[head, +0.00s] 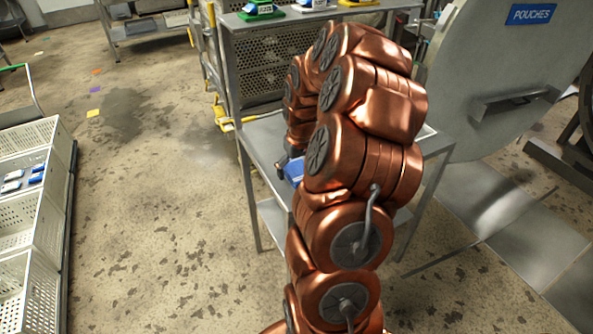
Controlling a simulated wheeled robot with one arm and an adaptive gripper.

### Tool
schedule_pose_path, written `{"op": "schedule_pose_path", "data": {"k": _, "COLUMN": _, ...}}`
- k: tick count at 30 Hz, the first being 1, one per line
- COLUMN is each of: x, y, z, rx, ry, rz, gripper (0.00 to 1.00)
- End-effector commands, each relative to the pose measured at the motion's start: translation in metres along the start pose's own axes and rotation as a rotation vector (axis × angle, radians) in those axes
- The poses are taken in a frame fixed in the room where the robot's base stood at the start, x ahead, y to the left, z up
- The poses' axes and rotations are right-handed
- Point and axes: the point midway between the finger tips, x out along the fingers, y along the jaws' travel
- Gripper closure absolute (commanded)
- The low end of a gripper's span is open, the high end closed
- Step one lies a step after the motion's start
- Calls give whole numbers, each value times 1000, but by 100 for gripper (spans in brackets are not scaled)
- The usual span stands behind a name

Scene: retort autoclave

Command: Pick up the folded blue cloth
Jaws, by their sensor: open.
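The folded blue cloth (293,171) lies on a grey metal table (262,142). Only a small blue part of it shows at the left edge of my copper-coloured arm, which hides the rest. My gripper (284,160) is mostly hidden behind the arm. Only a small dark part of it shows, just beside and above the blue cloth in the picture. It is open. Whether it touches the cloth cannot be told.
A perforated metal cabinet (265,57) with coloured items on top stands behind the table. A large round grey door (500,75) labelled POUCHES is at right. White perforated crates (28,215) stand at left. The floor between crates and table is mostly clear.

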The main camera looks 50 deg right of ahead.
Motion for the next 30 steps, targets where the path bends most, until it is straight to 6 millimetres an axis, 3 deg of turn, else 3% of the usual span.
{"op": "schedule_pose_path", "data": {"k": 5, "x": 0, "y": 0, "z": 0, "rx": 0, "ry": 0, "rz": 0, "gripper": 5}}
{"op": "schedule_pose_path", "data": {"k": 21, "x": 0, "y": 0, "z": 0, "rx": 0, "ry": -1, "rz": 0, "gripper": 61}}
{"op": "schedule_pose_path", "data": {"k": 30, "x": -2, "y": 0, "z": 0, "rx": 0, "ry": -1, "rz": 0, "gripper": 63}}
